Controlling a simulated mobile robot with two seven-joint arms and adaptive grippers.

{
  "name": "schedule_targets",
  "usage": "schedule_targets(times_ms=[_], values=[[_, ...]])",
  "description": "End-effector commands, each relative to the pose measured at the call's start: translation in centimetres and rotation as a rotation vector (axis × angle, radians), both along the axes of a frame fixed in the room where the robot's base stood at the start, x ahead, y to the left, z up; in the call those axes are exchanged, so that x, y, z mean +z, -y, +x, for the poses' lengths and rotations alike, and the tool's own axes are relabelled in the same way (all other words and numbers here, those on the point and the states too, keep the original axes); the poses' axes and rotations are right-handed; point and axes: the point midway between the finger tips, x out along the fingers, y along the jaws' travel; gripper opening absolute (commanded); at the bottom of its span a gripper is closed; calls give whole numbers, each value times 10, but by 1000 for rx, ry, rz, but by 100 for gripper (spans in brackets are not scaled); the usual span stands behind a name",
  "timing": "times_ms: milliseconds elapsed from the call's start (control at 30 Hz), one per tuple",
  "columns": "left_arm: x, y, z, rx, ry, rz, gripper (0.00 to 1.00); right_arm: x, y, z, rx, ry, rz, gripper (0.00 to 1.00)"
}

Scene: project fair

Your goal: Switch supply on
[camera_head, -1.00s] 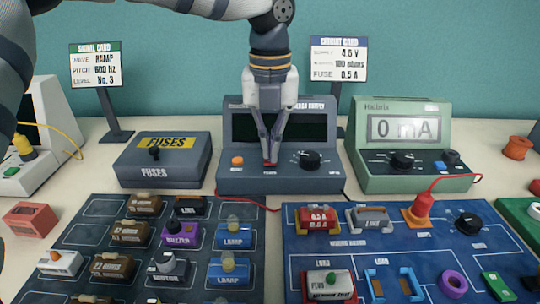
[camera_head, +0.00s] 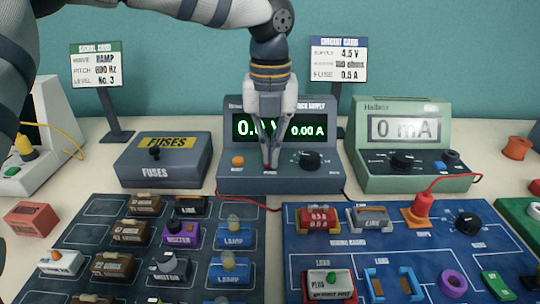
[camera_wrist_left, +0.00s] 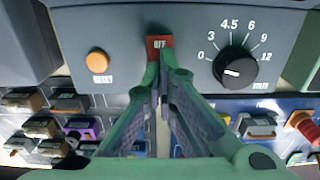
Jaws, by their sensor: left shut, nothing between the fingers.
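The grey-blue bench supply (camera_head: 228,180) stands at the back middle of the table. Its display (camera_head: 306,130) is lit green, with a voltage reading partly hidden by my gripper and 0.00 A beside it. A red switch marked OFF (camera_wrist_left: 159,41) sits on its front panel, between an orange button (camera_wrist_left: 96,62) and a black voltage knob (camera_wrist_left: 236,68) with a scale from 0 to 12. My left gripper (camera_head: 269,164) points down, shut and empty, its tips at the switch's lower edge; whether they touch cannot be told. My right gripper is out of view.
A dark FUSES box (camera_head: 162,172) stands left of the supply and a green meter (camera_head: 412,182) reading 0 mA stands right. A red lead runs near the supply's front.

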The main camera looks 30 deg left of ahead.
Motion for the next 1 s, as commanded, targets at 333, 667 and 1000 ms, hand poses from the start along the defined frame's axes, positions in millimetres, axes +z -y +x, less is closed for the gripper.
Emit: schedule_targets(times_ms=[333, 667, 1000], values=[[25, 0, 0, 1, -5, 1, 0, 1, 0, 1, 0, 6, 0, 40], [59, 0, 0, 1, -4, 0, 0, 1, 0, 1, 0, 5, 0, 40], [67, 0, 0, 0, -6, 1, 0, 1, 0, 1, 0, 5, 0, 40]])
